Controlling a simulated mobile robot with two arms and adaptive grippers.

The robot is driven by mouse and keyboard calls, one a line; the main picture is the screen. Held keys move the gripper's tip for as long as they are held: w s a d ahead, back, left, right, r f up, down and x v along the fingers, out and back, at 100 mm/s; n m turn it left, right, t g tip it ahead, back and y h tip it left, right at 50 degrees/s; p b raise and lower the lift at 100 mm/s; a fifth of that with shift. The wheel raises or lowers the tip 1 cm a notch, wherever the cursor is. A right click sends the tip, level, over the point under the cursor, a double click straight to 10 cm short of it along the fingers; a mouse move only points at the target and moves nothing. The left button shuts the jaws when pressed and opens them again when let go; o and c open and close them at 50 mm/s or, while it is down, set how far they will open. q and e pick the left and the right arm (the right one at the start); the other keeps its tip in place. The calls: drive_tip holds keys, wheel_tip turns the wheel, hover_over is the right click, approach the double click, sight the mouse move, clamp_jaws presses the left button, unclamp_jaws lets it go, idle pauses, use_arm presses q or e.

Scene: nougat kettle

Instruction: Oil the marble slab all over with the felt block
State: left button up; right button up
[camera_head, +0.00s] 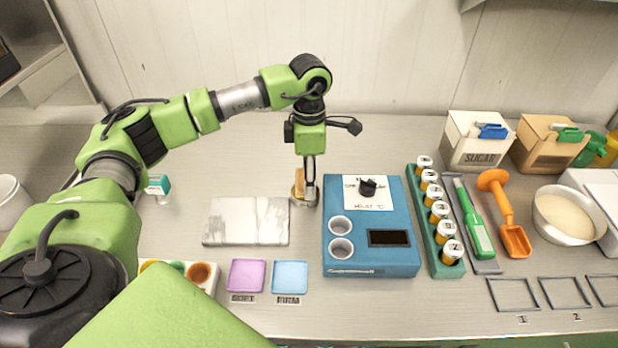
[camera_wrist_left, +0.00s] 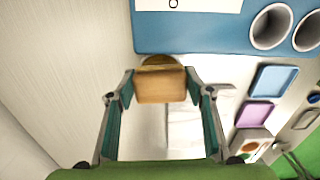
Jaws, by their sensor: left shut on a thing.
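The white marble slab (camera_head: 246,221) with grey veins lies flat on the worktop, left of the blue kettle unit. Part of it shows through my fingers in the left wrist view (camera_wrist_left: 184,128). My left gripper (camera_head: 306,187) points down just right of the slab's far right corner. It is shut on the tan felt block (camera_wrist_left: 160,86), whose edge shows in the head view (camera_head: 298,182). The block is at a small round brass-coloured dish (camera_head: 311,199), mostly hidden by the gripper and block; I cannot tell whether they touch. My right gripper is not in view.
The blue unit (camera_head: 371,258) stands close right of the dish. A green rack (camera_head: 447,263) of jars is beyond it. Pink (camera_head: 247,274) and light-blue (camera_head: 290,276) squares lie in front of the slab. The worktop behind the slab is clear below my arm.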

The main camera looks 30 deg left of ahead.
use_arm(q)
drive_tip(key=shift+r+p, duration=1.6)
drive_tip(key=shift+r, duration=1.4)
drive_tip(key=shift+d, duration=0.1)
drive_tip(key=shift+s+d+m, duration=0.2)
drive_tip(key=shift+d+m, duration=0.05)
drive_tip(key=shift+m, duration=0.15)
drive_tip(key=s+d+m, duration=0.6)
drive_tip(key=s+m, duration=0.1)
drive_tip(key=m, duration=0.5)
drive_tip(key=s+d+r+m, duration=0.1)
drive_tip(key=s+d+m, duration=0.5)
drive_tip(key=m, duration=0.6)
drive_tip(key=shift+s+r, duration=0.25)
drive_tip(key=shift+s, duration=0.75)
